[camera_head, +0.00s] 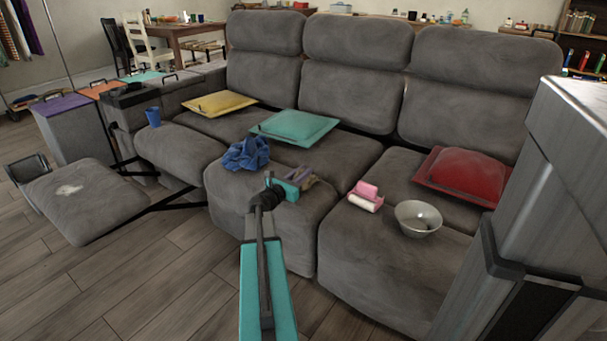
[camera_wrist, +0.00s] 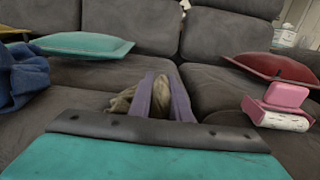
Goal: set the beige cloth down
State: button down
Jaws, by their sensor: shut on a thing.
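My gripper (camera_head: 303,179) is over the middle seat of the grey sofa, near its front edge. The head view shows my teal arm reaching up to it. In the wrist view my gripper (camera_wrist: 163,98) is shut on the beige cloth (camera_wrist: 122,101), a crumpled piece between and left of the purple fingers. The cloth is mostly hidden by the fingers and the dark wrist bar. It appears at or just above the seat; whether it touches I cannot tell.
A blue cloth (camera_head: 246,153) lies left of my gripper. A pink-and-white item (camera_head: 366,196) and a grey bowl (camera_head: 418,218) are to the right. Teal (camera_head: 294,126), yellow (camera_head: 219,103) and red (camera_head: 463,178) cushions lie on the sofa (camera_head: 345,150). A blue cup (camera_head: 153,117) stands left.

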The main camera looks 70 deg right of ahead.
jog(key=shift+f, duration=0.1)
jog(key=c, duration=1.7)
grip_release()
jog(key=shift+o, duration=0.2)
jog(key=shift+r, duration=0.2)
jog(key=shift+a, duration=0.3)
jog(key=p+v, duration=0.2)
jog(key=v, duration=0.9)
jog(key=shift+w+a, duration=0.1)
jog(key=shift+a, duration=0.15)
